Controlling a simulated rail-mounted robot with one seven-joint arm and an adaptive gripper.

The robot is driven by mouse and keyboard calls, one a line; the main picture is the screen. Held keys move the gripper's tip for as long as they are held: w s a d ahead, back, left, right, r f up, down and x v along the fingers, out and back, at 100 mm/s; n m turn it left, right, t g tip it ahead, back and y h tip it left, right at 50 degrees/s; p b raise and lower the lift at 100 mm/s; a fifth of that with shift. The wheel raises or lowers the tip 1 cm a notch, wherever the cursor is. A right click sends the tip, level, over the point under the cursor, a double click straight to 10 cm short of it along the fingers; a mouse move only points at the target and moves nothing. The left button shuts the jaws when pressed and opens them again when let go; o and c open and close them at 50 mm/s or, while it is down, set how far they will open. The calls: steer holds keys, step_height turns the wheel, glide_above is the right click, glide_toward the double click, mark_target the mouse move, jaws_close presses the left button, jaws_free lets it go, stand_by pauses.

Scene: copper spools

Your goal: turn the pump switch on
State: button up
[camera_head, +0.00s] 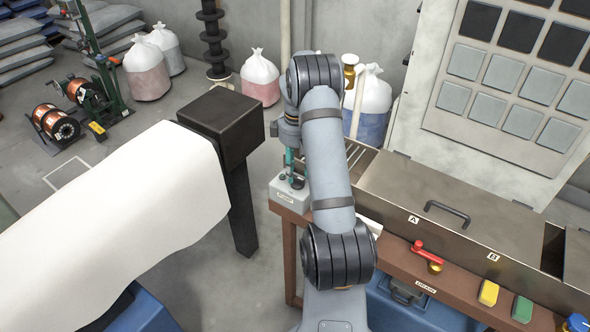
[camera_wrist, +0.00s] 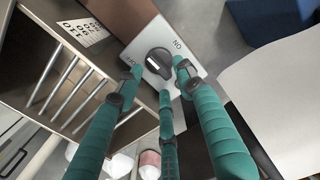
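The pump switch is a black rotary knob (camera_wrist: 158,64) with a white mark, on a pale plate (camera_wrist: 143,40). "ON" is printed at its right and a partly hidden label at its left. In the head view the light grey switch box (camera_head: 287,196) sits at the left end of the brown bench. My gripper (camera_wrist: 156,82) has green fingers spread around the knob; the right fingertip is close beside it, and whether it touches is unclear. A gap shows between the left finger and the knob. In the head view my gripper (camera_head: 294,178) is low over the box, partly hidden by my arm.
A metal bin with a handled lid (camera_head: 455,220) stands right of my arm. A red crank handle (camera_head: 427,252), a yellow button (camera_head: 488,293) and a green button (camera_head: 522,309) line the bench front. A black post with a white sheet (camera_head: 120,215) stands left.

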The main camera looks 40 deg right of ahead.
steer(key=shift+s+f, duration=0.1)
steer(key=shift+f, duration=0.3)
steer(key=shift+s+d+f, duration=0.1)
steer(key=shift+s+f, duration=0.1)
steer(key=shift+s, duration=0.1)
steer(key=shift+w, duration=0.15)
steer(key=shift+c, duration=1.2)
steer(key=shift+c, duration=0.5)
jaws_close()
